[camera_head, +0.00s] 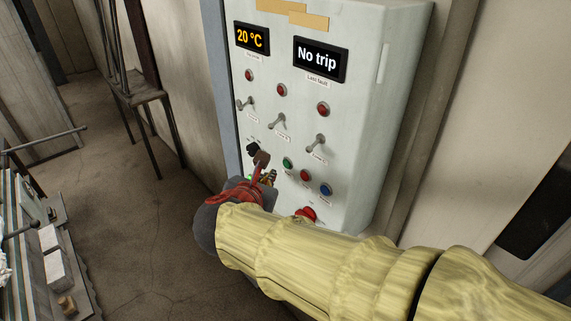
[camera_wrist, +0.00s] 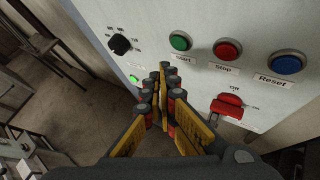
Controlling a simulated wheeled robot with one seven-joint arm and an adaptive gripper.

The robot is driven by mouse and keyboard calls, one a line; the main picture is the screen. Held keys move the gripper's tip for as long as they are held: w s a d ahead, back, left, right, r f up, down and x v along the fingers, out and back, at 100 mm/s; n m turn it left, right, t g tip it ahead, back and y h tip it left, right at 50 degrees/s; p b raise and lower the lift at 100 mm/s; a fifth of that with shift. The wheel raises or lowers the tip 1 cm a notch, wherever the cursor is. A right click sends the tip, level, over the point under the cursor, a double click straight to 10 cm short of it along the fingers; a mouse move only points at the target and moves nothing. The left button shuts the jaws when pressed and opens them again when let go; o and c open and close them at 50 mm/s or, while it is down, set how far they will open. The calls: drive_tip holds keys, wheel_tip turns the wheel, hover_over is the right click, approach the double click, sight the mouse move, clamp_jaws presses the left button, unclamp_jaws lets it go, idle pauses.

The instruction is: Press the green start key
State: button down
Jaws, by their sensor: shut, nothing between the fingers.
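The green start key (camera_wrist: 180,42) is a round button on the pale control cabinet (camera_head: 355,90), labelled Start in the wrist view. In the head view the green key (camera_head: 288,162) is at the left of a row of three buttons. My gripper (camera_wrist: 165,80) is shut and empty, its fingertips below and slightly left of the green key in the wrist view. A gap shows between the tips and the key there; the depth of it is hard to judge. In the head view my gripper (camera_head: 268,170) is in front of the cabinet's lower left part.
A red Stop button (camera_wrist: 227,50) and a blue Reset button (camera_wrist: 286,63) are right of the green key. A red rotary switch (camera_wrist: 228,105) is below, and a black knob (camera_wrist: 120,44) is at the left. Three toggle levers, one here (camera_head: 277,121), are above.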

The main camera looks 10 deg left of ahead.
drive_tip(key=shift+s+a, duration=0.95)
drive_tip(key=shift+s, duration=0.2)
drive_tip(key=s+d+f+m+g+b, duration=0.2)
drive_tip(key=s+d+f+m+b, duration=0.4)
drive_tip(key=d+f+m+b, duration=0.2)
drive_tip(key=s+d+f+m+g+b, duration=0.2)
drive_tip(key=s+d+f+m+b, duration=0.4)
drive_tip(key=d+f+m, duration=0.5)
drive_tip(key=s+d+f+m+g+b, duration=0.2)
drive_tip(key=s+d+f+m+b, duration=0.5)
drive_tip(key=d+m, duration=0.6)
wheel_tip(320, 180, down, 4)
drive_tip(key=b, duration=0.2)
drive_tip(key=shift+r+m+g+y+b, duration=0.2)
drive_tip(key=shift+m+g+y+b, duration=0.1)
drive_tip(key=shift+m+g+b, duration=0.1)
